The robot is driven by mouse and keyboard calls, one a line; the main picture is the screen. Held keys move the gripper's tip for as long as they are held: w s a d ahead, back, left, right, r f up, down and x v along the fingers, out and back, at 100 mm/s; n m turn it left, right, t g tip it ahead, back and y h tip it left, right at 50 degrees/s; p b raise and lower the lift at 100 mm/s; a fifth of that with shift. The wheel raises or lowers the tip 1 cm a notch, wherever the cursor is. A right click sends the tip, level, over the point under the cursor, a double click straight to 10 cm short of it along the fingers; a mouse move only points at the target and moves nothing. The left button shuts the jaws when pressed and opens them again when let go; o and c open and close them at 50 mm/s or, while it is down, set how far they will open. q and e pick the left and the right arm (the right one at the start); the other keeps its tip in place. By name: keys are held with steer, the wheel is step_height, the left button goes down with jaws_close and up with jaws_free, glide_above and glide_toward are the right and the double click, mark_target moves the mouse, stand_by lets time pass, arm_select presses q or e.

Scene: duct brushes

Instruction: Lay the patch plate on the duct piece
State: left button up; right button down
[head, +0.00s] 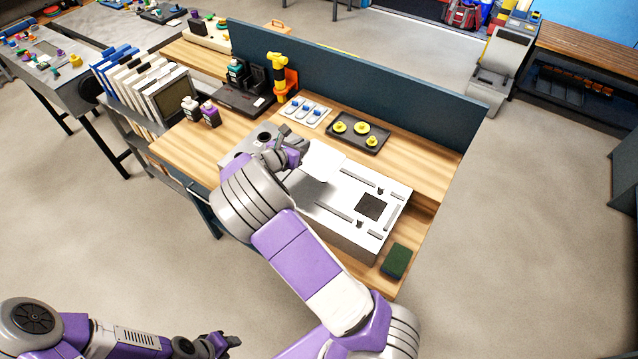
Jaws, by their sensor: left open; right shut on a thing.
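The duct piece (345,225) is a long pale metal box lying on the wooden workbench, with a dark square opening (371,206) in its top near the right end. Slots and small dark clips surround the opening. My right gripper (299,155) is above the left part of the duct piece, shut on a thin, bright patch plate (323,162). The plate is left of and behind the opening, apart from it, with a dark shadow on the duct top. My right arm hides part of the duct. My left gripper (228,343) is open and empty, low at the bottom, away from the bench.
A dark tray (358,145) with yellow-topped pieces and a pale tray (307,111) with blue-topped pieces lie behind the duct. A green sponge (396,261) lies at the front right. A dark panel (390,90) borders the back. Bottles (209,115) stand at left.

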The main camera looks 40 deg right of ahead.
mark_target(302, 173)
steer(key=shift+f+n+b, duration=0.2)
steer(key=shift+n+b, duration=0.1)
steer(key=shift+b, duration=0.85)
step_height(302, 173, down, 9)
steer(key=shift+w+f+b, duration=0.1)
steer(key=shift+f+b, duration=0.1)
steer(key=shift+b, duration=0.3)
steer(key=shift+f, duration=0.1)
steer(key=c, duration=1.2)
jaws_free()
